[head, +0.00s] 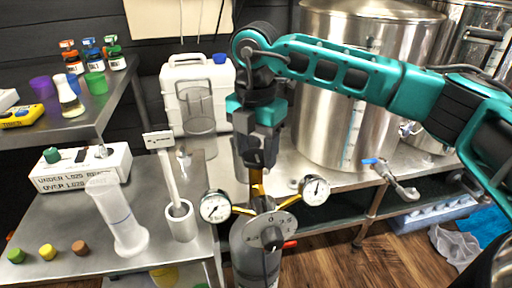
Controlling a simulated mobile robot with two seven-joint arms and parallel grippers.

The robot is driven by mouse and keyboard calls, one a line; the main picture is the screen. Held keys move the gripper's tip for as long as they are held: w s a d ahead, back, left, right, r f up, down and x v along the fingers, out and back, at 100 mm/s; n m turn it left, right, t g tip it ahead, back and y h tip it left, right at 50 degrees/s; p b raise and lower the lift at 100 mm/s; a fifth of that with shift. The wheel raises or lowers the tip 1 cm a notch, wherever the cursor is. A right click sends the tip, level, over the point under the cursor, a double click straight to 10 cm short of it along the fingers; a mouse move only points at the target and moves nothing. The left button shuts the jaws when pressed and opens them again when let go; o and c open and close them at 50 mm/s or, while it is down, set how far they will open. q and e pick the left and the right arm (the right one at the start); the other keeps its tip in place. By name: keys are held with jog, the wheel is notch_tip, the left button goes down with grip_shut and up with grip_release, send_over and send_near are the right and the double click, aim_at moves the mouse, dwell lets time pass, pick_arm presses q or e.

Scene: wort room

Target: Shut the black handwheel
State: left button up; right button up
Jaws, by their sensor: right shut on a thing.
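A grey gas cylinder (254,262) stands at the lower middle with a brass valve stem (257,188) on top. My right gripper (257,160) points straight down over this stem. It is shut on the black handwheel at the stem's top, and its fingers hide most of the wheel. How far the wheel is turned cannot be told. Two white gauges flank the stem, the left gauge (215,207) and the right gauge (314,190). A grey numbered dial (285,222) with a black knob sits in front, below the gripper. My left gripper is out of view.
A steel table (75,232) at left holds a graduated cylinder (122,220), a white stand and coloured stoppers. A white jug (180,92) stands behind the gripper. Large steel kettles (325,125) with a blue-handled valve (374,162) stand at right, close to my arm.

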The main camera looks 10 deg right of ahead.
aim_at(256, 155)
jog(key=o, duration=1)
jog(key=shift+o, duration=0.2)
notch_tip(256, 155, up, 13)
jog(key=p, duration=0.2)
